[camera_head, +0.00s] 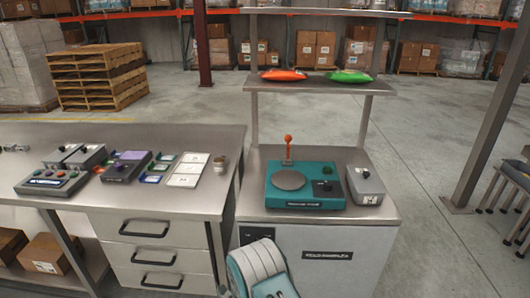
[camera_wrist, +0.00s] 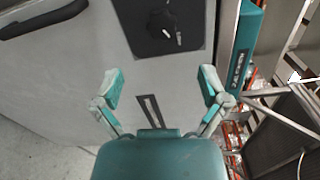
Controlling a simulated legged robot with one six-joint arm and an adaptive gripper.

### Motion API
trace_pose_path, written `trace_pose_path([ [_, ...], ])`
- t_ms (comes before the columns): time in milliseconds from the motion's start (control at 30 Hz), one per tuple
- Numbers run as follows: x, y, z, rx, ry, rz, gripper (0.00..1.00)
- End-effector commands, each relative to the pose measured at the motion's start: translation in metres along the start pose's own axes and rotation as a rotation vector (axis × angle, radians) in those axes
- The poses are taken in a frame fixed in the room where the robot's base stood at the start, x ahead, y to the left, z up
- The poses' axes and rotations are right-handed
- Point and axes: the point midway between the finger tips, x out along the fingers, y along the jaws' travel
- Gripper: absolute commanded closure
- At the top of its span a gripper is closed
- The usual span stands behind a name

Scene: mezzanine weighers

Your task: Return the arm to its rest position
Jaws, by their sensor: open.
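My gripper (camera_wrist: 160,95) is open and empty in the wrist view. Its two teal-tipped fingers stand wide apart in front of a grey cabinet face, with a black panel and knob (camera_wrist: 163,25) beyond them. In the head view a white and teal part of my arm (camera_head: 262,268) shows at the bottom centre, in front of the cabinet; the fingers are not visible there. The teal weigher (camera_head: 305,188), with a round grey plate and an orange-topped lever (camera_head: 288,148), stands on the cabinet top behind my arm.
A grey box with a knob (camera_head: 365,185) stands right of the weigher. A shelf (camera_head: 310,86) above holds an orange bag (camera_head: 284,75) and a green bag (camera_head: 348,76). The left bench (camera_head: 115,208) carries control boxes and cards. Open floor lies behind and to the right.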

Motion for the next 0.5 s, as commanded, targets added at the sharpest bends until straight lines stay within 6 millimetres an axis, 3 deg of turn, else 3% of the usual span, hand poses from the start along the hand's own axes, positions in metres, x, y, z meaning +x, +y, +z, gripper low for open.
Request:
trace_pose_path([
  [233, 0.031, -0.076, 0.004, -0.122, -0.018, 0.127, 0.06],
  [500, 0.035, -0.163, -0.002, -0.320, -0.096, 0.282, 0.06],
])
